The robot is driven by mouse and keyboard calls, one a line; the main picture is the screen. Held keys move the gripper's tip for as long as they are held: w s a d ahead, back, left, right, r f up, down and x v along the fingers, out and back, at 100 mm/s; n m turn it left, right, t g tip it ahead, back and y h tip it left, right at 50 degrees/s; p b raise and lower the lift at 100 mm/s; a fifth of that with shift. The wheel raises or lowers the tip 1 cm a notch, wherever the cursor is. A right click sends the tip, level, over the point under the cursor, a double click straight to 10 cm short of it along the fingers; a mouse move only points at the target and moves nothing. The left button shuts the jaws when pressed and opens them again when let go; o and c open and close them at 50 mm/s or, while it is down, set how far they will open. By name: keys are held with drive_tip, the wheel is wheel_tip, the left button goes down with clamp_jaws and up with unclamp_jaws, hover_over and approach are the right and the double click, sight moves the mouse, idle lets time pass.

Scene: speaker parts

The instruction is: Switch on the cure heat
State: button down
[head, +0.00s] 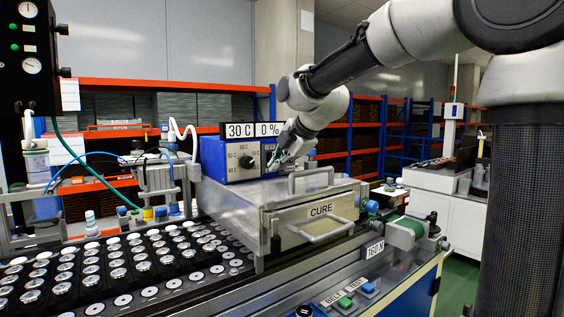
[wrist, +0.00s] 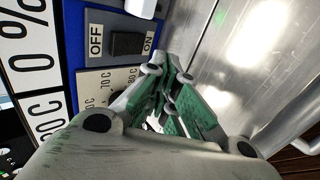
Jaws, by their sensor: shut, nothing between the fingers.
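The blue heat control box (head: 213,157) stands on top of the metal cure unit (head: 262,196). Its face has a dial knob (head: 246,162) with temperature marks, and the display plates (head: 252,130) above read 30 C and 0 %. In the wrist view a black rocker switch (wrist: 127,43) sits between an OFF label (wrist: 96,40) and an ON label (wrist: 149,43). I cannot tell which side is pressed. My gripper (head: 273,164) is shut and empty, close to the right part of the box face. In the wrist view its fingers (wrist: 168,112) are beside the switch, apparently clear of it.
The cure unit has a drawer labelled CURE with a bar handle (head: 322,232), and another handle (head: 311,180) on top. A tray of several speaker parts (head: 118,273) lies at the left. Green and blue buttons (head: 345,302) are at the front right.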

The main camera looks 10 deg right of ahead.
drive_tip(key=shift+s+d+r, duration=0.25)
drive_tip(key=shift+s, duration=0.3)
drive_tip(key=s+d+r, duration=0.1)
drive_tip(key=s, duration=0.1)
drive_tip(key=s+d+r, duration=0.1)
drive_tip(key=s, duration=0.1)
drive_tip(key=s+r, duration=0.2)
drive_tip(key=s, duration=0.1)
drive_tip(key=shift+d, duration=0.4)
drive_tip(key=s+d+f+m+g+h, duration=0.1)
drive_tip(key=s+d+f+m, duration=0.3)
drive_tip(key=s+m, duration=0.3)
drive_tip(key=s+d+f+m+g+h, duration=0.1)
drive_tip(key=s+d+f+m, duration=0.4)
drive_tip(key=s, duration=0.5)
drive_tip(key=s+d+f+m+g+h, duration=0.1)
drive_tip(key=s+d+f+m+g, duration=0.1)
drive_tip(key=s+d+f+m, duration=0.3)
drive_tip(key=s+f+m, duration=0.2)
drive_tip(key=s+m, duration=0.2)
drive_tip(key=m, duration=0.1)
drive_tip(key=shift+d+f+h, duration=0.15)
drive_tip(key=shift+f+h, duration=0.15)
drive_tip(key=shift+f, duration=0.1)
